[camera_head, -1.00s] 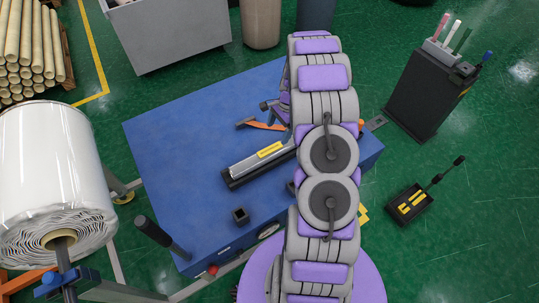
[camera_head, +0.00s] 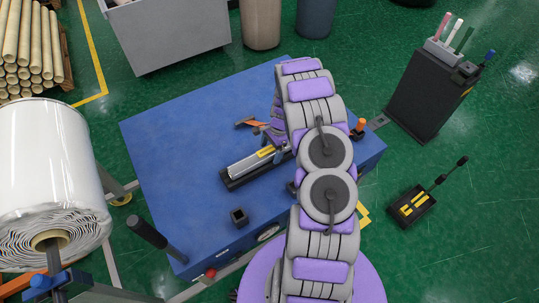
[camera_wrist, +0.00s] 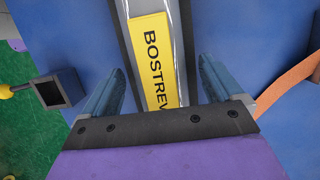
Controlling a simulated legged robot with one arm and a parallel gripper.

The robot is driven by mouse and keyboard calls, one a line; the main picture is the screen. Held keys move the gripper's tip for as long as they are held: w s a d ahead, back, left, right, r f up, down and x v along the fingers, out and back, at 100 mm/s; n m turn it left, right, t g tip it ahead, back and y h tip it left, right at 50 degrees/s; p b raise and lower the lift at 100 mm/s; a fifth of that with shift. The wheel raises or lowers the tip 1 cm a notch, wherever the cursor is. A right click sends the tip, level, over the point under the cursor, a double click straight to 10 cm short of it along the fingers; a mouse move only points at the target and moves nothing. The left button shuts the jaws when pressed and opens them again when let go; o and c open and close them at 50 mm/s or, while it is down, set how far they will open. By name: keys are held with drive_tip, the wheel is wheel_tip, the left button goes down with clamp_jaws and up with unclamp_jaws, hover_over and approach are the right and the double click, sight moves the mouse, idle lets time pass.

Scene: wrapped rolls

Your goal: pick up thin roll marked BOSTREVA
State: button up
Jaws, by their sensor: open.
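The thin roll (camera_head: 246,162) is silver-grey with a yellow label and lies in a black cradle (camera_head: 232,183) on the blue table. In the wrist view the roll's yellow label (camera_wrist: 152,50) reads "BOSTREV", with the rest cut off by my gripper's body. My gripper (camera_wrist: 160,85) is open, with one blue-grey finger on each side of the roll. The roll shows between the fingers, with a gap on both sides. I cannot tell how far the fingers are above it. In the head view my arm hides most of the gripper and part of the roll.
The blue table (camera_head: 170,150) has free room at its left. A small black square holder (camera_head: 239,216) stands near the front edge, and an orange-handled tool (camera_head: 250,123) lies behind the roll.

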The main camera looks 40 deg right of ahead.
drive_tip(key=shift+a+f, duration=0.1)
drive_tip(key=shift+f, duration=0.15)
drive_tip(key=shift+r, duration=0.1)
drive_tip(key=c, duration=1.6)
